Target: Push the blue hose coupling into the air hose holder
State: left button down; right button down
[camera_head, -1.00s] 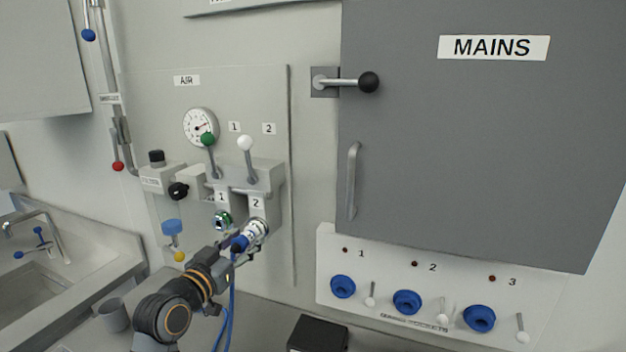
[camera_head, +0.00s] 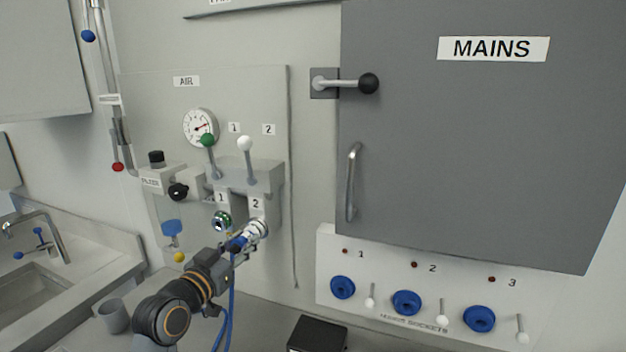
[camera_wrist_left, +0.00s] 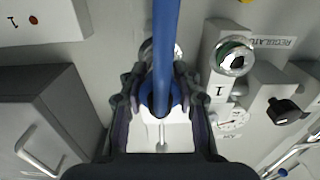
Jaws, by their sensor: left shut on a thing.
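The blue hose coupling (camera_head: 239,243) is between the fingers of my left gripper (camera_head: 240,248), in front of the air panel. In the left wrist view the fingers close on both sides of the coupling (camera_wrist_left: 160,94). A blue hose (camera_wrist_left: 166,40) runs from it and hangs below the gripper in the head view. Just beyond it is the silver and white fitting (camera_head: 258,229) under label 2. Whether the coupling touches this fitting is hidden by the gripper and hose. I cannot tell which part is the air hose holder. My right gripper is not in view.
Outlet 1 with a green ring (camera_head: 222,221) is close left of the gripper. Green (camera_head: 208,140) and white (camera_head: 245,143) lever knobs stand above. The grey MAINS cabinet (camera_head: 470,130) and blue sockets (camera_head: 407,302) are to the right. A black box (camera_head: 318,334) lies below.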

aim_at(236, 248)
pick_arm(q)
jog(key=shift+s+f, duration=0.1)
jog(key=shift+s+a, duration=0.1)
jog(key=shift+s, duration=0.05)
jog(key=shift+v, duration=1.05)
jog(key=shift+p+v, duration=0.35)
jog(key=shift+v, duration=0.5)
jog(key=shift+p+v, duration=0.45)
jog(key=shift+v, duration=0.5)
jog(key=shift+s+a+p, duration=0.2)
jog(key=shift+s+p, duration=0.15)
jog(key=shift+p, duration=0.05)
jog(key=shift+s+a, duration=0.1)
jog(key=shift+s, duration=0.45)
jog(key=shift+w, duration=0.1)
